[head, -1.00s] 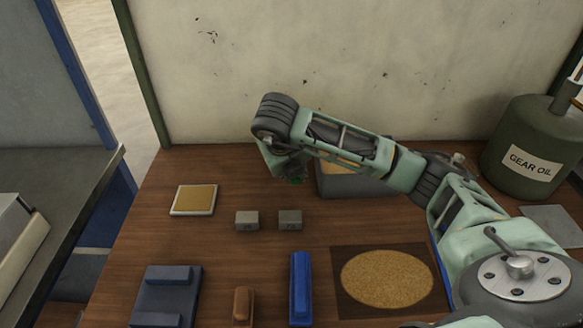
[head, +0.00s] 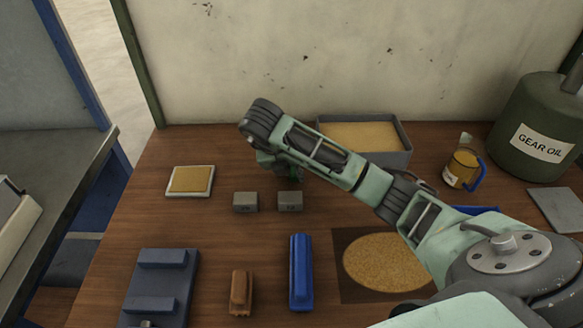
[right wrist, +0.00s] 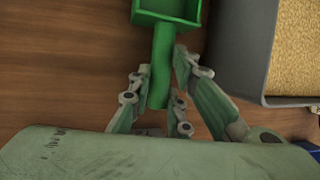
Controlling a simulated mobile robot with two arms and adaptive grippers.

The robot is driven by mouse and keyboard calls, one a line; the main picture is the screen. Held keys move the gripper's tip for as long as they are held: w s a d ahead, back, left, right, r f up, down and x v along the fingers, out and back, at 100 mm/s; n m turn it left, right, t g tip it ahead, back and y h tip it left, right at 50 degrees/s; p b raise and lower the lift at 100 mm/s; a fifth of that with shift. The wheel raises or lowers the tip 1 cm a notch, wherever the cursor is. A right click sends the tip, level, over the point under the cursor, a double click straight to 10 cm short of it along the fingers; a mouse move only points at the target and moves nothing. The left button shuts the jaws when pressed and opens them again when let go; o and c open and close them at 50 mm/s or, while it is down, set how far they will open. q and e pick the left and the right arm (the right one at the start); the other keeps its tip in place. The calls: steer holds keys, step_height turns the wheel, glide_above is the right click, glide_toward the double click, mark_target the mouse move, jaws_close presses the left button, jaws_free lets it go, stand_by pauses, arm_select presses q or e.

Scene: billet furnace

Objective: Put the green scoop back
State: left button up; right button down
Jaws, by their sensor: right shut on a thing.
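The green scoop (right wrist: 172,10) shows in the right wrist view, its square head at the top edge and its handle pointing down the picture. My right gripper (right wrist: 160,68) is shut on the handle, with fingers on both sides. Brown tabletop lies under it, and I cannot tell how high it is held. The bin holds tan grains and also shows in the right wrist view (right wrist: 238,60). My left gripper is not in view.
Two grey blocks (head: 290,201) stand close in front of the gripper. A framed tan pad (head: 191,180) lies left. A blue bar (head: 300,272), brown block (head: 240,292) and dark blue stand (head: 160,285) are nearer. A jug (head: 462,168) and gear oil can (head: 541,135) stand right.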

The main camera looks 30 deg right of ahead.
steer(key=shift+f, duration=0.1)
steer(key=c, duration=1.6)
jaws_free()
steer(key=shift+c, duration=0.2)
steer(key=v, duration=0.3)
steer(key=shift+w, duration=0.1)
steer(key=p+v, duration=0.5)
steer(key=v, duration=0.4)
steer(key=shift+p, duration=0.3)
